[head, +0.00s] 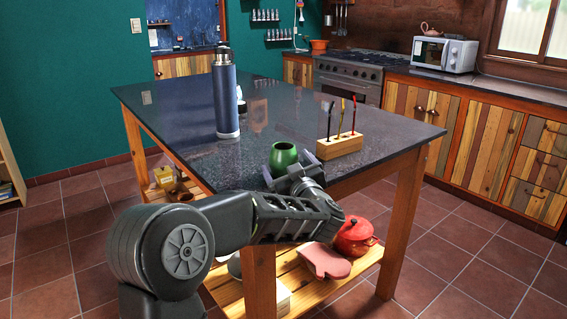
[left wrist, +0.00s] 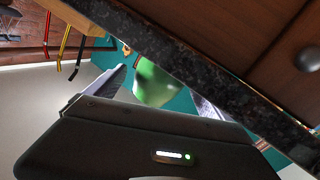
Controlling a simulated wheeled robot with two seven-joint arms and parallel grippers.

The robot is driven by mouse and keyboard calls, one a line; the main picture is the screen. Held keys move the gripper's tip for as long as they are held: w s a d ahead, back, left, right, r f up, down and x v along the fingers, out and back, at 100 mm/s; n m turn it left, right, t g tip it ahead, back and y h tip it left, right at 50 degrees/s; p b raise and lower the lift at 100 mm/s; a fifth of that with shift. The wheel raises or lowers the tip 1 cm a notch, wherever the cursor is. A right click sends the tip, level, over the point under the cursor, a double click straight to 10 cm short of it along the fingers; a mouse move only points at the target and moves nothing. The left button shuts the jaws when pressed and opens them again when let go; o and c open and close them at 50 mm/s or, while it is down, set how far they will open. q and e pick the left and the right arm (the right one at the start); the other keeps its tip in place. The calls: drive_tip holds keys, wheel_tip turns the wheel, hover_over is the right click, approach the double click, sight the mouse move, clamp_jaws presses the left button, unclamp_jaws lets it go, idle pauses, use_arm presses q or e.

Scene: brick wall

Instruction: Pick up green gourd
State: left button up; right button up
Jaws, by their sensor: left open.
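The green gourd (head: 284,158) is a small rounded cup with a dark open top. It stands near the front edge of the dark table top (head: 190,105). My left gripper (head: 291,176) is at that front edge, just on the near side of the gourd and partly covering its lower part. In the left wrist view the gourd (left wrist: 154,80) shows beyond and between the two spread fingers of my left gripper (left wrist: 155,98). The gripper is open and holds nothing. Whether a finger touches the gourd cannot be told. My right gripper is out of view.
A wooden block with upright sticks (head: 340,146) stands right of the gourd. A tall blue flask (head: 226,100) stands to the left. The table edge runs close along the fingers in the left wrist view. A red pot (head: 354,238) and red mitt (head: 325,262) lie on the lower shelf.

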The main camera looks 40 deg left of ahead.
use_arm(q)
drive_tip(key=shift+a, duration=0.1)
drive_tip(key=x, duration=0.5)
drive_tip(key=shift+c, duration=0.4)
drive_tip(key=c, duration=1.5)
